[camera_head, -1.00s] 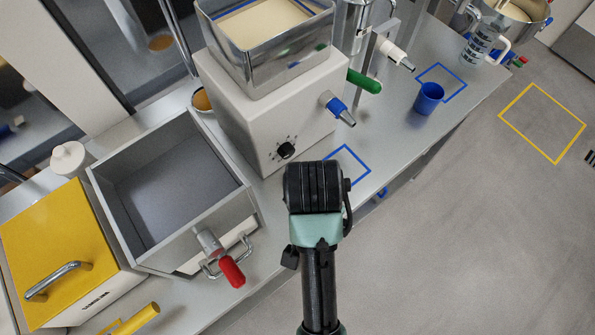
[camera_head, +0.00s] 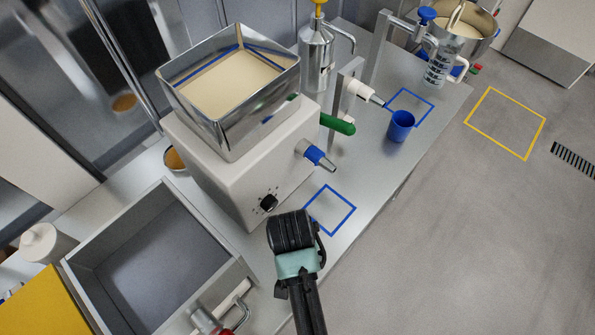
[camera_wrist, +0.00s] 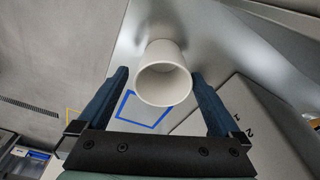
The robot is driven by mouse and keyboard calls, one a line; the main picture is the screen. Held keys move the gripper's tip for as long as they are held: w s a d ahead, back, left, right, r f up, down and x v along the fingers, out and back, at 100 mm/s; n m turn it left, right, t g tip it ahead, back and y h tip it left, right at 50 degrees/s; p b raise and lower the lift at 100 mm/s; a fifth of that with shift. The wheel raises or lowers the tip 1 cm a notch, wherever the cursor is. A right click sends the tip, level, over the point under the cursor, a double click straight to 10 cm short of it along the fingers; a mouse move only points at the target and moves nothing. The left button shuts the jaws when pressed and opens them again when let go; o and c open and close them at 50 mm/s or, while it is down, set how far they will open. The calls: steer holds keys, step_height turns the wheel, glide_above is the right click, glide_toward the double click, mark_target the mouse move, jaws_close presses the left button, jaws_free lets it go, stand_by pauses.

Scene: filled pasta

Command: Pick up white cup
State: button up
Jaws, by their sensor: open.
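The white cup (camera_wrist: 164,82) shows in the wrist view at the upper middle, its round open mouth facing the camera. My gripper (camera_wrist: 160,76) is open, with one dark finger on each side of the cup. Small gaps seem to show between the fingers and the cup, and I cannot tell how deep it sits between them. In the head view my arm's dark wrist is at the lower middle. The cup and fingertips are hidden there.
A white machine (camera_head: 235,170) with a steel hopper stands behind my wrist. A blue square outline (camera_head: 330,210) is to the right of my wrist. A blue cup (camera_head: 400,126) stands farther right. A grey open bin (camera_head: 160,250) is at the left.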

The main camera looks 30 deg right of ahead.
steer(key=shift+w+d+f+p, duration=0.1)
steer(key=shift+w+f+p, duration=0.1)
steer(key=shift+f, duration=0.8)
steer(key=shift+w+d+f+p, duration=0.1)
steer(key=shift+w+f, duration=0.1)
steer(key=shift+f, duration=0.8)
steer(key=c, duration=1.2)
